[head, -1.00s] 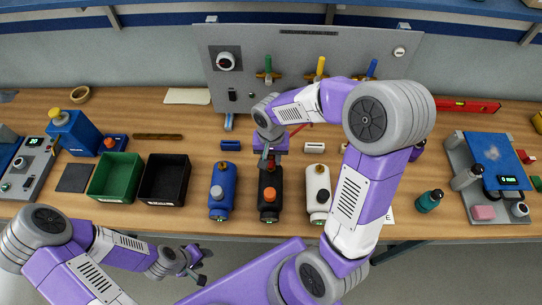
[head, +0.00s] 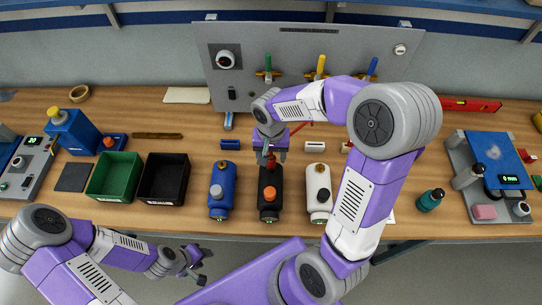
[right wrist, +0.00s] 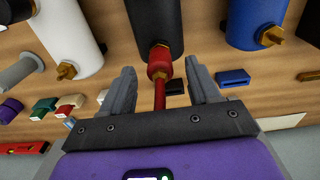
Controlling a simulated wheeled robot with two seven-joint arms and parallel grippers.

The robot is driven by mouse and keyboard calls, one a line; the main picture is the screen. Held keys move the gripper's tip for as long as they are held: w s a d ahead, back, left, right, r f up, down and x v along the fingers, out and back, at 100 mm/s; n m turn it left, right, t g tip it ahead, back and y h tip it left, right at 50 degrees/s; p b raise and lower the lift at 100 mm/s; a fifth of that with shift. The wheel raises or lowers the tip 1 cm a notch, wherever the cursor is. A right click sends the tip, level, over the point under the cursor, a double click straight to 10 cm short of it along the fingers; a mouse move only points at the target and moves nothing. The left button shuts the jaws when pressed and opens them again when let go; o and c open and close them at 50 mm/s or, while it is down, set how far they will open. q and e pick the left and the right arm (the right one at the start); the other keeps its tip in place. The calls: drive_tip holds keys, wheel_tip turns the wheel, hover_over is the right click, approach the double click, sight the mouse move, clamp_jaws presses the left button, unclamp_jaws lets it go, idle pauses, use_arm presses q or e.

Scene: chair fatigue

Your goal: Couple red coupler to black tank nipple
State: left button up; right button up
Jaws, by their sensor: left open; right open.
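The black tank (head: 268,205) with an orange knob lies between a blue tank (head: 221,195) and a white tank (head: 317,185). In the right wrist view, the black tank (right wrist: 152,18) has its brass nipple end meeting the red coupler (right wrist: 159,66). The coupler appears in line with the nipple and touching it; how deep it sits I cannot tell. A red hose runs back from it between my fingers. My right gripper (right wrist: 162,84) is open around the hose and coupler, apart from both. My left gripper (head: 197,268) is open and empty, off the bench's front edge.
A grey panel (head: 300,65) with colored valves stands behind. A green bin (head: 117,172) and black bin (head: 165,175) are at left. Blue and white blocks lie just behind the tanks.

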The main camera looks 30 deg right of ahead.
sight(271, 155)
wheel_tip(271, 155, up, 6)
drive_tip(key=shift+f, duration=0.1)
drive_tip(key=shift+p, duration=0.3)
idle(0.3)
